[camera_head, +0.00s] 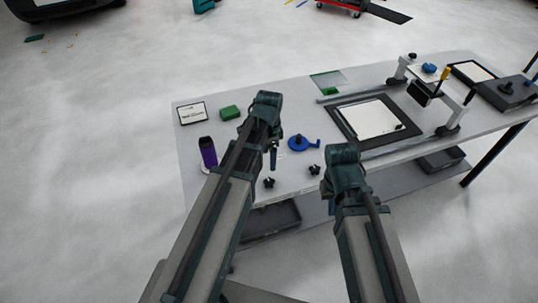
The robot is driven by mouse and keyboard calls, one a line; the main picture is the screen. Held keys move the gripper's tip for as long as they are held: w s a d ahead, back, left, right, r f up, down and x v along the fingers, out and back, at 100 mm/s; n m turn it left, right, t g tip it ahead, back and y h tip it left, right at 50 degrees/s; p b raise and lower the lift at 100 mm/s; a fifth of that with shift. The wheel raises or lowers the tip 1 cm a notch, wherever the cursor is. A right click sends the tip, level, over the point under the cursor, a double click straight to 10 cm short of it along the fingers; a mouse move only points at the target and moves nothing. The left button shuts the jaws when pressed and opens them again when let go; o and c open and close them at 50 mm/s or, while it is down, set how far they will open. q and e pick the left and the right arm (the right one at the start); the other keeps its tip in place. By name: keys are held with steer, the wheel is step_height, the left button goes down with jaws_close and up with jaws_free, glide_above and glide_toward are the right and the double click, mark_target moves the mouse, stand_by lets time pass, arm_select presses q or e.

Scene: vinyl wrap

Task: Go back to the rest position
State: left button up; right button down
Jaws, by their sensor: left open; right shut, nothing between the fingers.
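My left gripper (273,160) hangs down beyond the bend of the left arm, over the front of the table, open and empty. My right gripper (332,206) shows only in small part behind the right arm, at the table's front edge, shut and empty. Neither gripper holds anything, and the fingertips are too small to make out.
Near the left arm are a purple bottle (208,153), a green block (230,112) and a framed card (193,113). A blue tool (299,143) and black knobs (314,169) lie between the arms. A black-framed white panel (370,118) lies right.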

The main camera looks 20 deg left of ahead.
stand_by(0.4)
arm_select(q)
steer(key=s+d+f+n+b, duration=0.2)
steer(key=s+d+n, duration=0.1)
steer(key=s+d, duration=0.2)
steer(key=s+d+f+n+y+b, duration=0.1)
steer(key=s+d+n, duration=0.3)
steer(key=s, duration=0.5)
steer(key=shift+d+f+n+b, duration=0.3)
steer(key=shift+d+f+b, duration=0.55)
steer(key=shift+d+b, duration=0.1)
